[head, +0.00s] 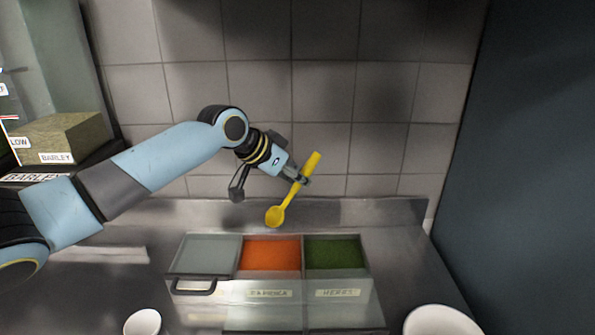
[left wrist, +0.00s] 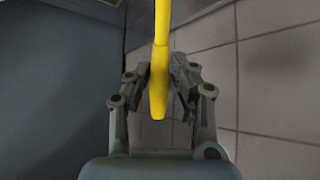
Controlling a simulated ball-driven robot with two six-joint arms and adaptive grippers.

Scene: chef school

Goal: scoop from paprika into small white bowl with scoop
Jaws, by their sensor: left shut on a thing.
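My left gripper (head: 300,178) is shut on the handle of a yellow scoop (head: 276,215). The scoop hangs tilted, bowl end down, above and behind the bins. In the left wrist view the fingers (left wrist: 160,82) close around the yellow scoop handle (left wrist: 160,25). The paprika bin (head: 270,254) holds orange-red powder and has a label on its front. A small white bowl (head: 142,322) stands at the bottom edge, partly cut off. I cannot tell whether the scoop holds anything. My right gripper is not in view.
A green-filled bin labelled herbs (head: 334,252) adjoins the paprika on the right. A grey compartment with a handled lid (head: 207,254) adjoins it on the left. A larger white bowl (head: 440,322) is at lower right. A tiled wall (head: 390,90) stands behind; a barley box (head: 65,135) is at left.

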